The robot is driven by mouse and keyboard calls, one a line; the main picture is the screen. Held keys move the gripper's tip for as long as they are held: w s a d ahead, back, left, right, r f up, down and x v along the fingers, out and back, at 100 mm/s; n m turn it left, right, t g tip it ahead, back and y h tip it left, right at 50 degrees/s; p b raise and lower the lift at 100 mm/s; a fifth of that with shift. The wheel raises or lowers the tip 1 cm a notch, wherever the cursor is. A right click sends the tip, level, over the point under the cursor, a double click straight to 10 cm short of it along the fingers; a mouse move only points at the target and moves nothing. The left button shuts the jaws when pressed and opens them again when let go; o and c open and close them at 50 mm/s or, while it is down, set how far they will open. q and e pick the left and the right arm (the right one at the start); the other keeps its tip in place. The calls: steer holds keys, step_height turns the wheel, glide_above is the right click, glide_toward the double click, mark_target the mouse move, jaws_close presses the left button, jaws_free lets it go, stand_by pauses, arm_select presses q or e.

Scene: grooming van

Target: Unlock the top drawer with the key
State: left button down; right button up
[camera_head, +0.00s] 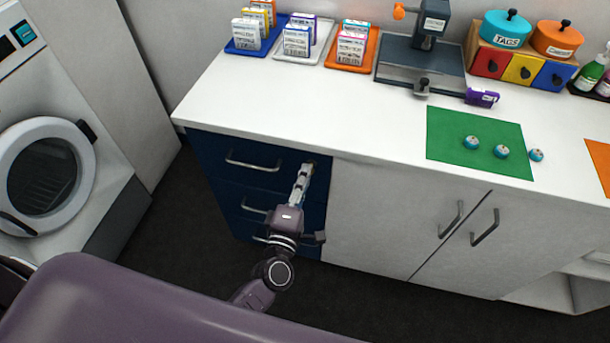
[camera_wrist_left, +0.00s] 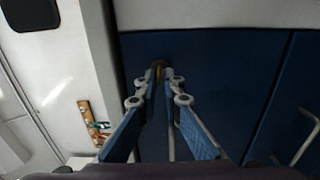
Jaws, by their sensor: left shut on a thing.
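The top drawer (camera_head: 222,149) is the upper front of the dark blue drawer unit, with a metal bar handle (camera_head: 253,163). It looks closed. My left gripper (camera_head: 306,169) is at the upper right corner of this front, its fingers pointing at the blue panel. The fingers hide most of the key and the lock. I cannot tell how far the key is in or whether it is turned. My right gripper is out of view.
The white counter (camera_head: 330,120) overhangs just above the gripper. Lower drawers with bar handles (camera_head: 252,206) sit below. White cupboard doors (camera_head: 385,215) stand to the right, a washing machine (camera_head: 50,165) to the left. Dark floor (camera_head: 165,225) is open between.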

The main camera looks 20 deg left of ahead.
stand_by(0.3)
arm_select(q)
steer(key=c, duration=2.1)
jaws_free()
steer(key=s, duration=1.2)
